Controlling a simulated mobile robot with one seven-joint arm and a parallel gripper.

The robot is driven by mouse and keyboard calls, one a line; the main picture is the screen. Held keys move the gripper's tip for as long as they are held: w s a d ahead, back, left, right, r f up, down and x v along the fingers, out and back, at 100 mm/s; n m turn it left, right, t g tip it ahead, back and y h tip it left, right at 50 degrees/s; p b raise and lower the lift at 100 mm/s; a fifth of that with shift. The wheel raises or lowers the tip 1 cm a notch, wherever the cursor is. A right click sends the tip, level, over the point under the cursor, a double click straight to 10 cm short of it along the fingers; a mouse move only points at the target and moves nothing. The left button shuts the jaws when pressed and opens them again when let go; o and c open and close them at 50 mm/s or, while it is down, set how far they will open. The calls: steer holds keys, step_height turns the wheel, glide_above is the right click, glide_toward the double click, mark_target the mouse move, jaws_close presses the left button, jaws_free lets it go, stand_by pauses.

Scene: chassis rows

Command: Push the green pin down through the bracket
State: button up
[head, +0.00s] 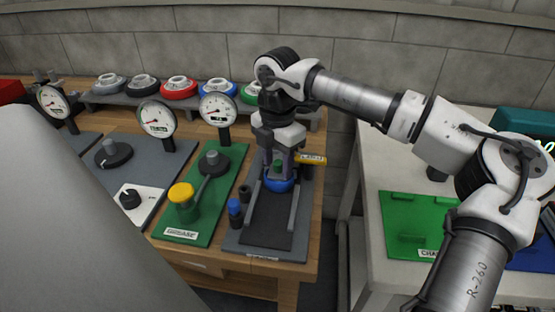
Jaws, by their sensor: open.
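A small green piece (278,164), which looks like the green pin, shows between the fingers of my gripper (279,170). My gripper points down over the back part of a grey board (250,249) and is open around it. A rounded blue part (279,185) sits just below, between two grey rails. A grey upright piece stands behind the fingers; I cannot tell if it is the bracket. Whether the fingers touch the pin, and how deep the pin sits, is hidden.
A yellow labelled piece (312,159) sticks out right beside my gripper. Blue and dark cylinders (235,208) stand at the board's left. A green board (205,222) with a yellow-capped cylinder (183,198) lies further left. Gauges and coloured round parts line the back. A gap separates the right-hand table (366,222).

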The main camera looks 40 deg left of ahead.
step_height(320, 180, up, 14)
stand_by(0.5)
steer(key=shift+s+f, duration=0.1)
steer(key=shift+f, duration=0.05)
stand_by(0.4)
